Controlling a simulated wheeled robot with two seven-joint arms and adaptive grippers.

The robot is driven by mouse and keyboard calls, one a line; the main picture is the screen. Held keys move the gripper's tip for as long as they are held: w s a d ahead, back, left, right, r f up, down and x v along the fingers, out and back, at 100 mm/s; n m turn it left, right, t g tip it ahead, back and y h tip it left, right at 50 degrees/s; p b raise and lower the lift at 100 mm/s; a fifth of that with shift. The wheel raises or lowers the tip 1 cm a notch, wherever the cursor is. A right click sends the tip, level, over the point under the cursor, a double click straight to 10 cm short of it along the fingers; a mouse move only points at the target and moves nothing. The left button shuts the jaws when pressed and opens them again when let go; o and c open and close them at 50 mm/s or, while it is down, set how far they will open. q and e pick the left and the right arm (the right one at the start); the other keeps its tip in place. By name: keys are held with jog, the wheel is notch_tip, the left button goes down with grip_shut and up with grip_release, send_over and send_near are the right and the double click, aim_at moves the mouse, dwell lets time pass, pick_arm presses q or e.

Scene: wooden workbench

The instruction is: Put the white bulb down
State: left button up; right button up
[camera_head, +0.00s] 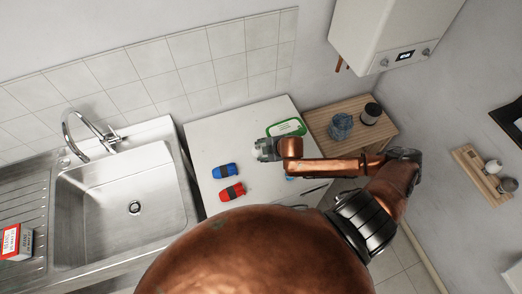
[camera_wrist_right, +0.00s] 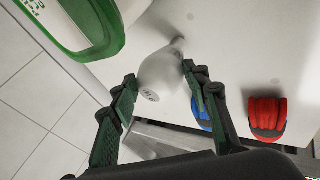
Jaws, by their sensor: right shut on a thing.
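The white bulb (camera_wrist_right: 160,77) shows in the right wrist view between the two fingers of my right gripper (camera_wrist_right: 158,76). Its round end faces the camera and its narrower neck points up and away. The gripper is shut on it. The gap between bulb and worktop cannot be told. My left gripper is not in view.
A green-and-white pack (camera_head: 287,127) lies close beside the right gripper. A blue item (camera_head: 225,171) and a red item (camera_head: 232,191) lie nearer the front. A sink (camera_head: 125,210) is left; a wooden surface (camera_head: 325,119) with a blue glass (camera_head: 341,125) is right.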

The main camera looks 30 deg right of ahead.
jog(key=shift+f, duration=0.15)
jog(key=o, duration=1.2)
jog(key=shift+o, duration=0.3)
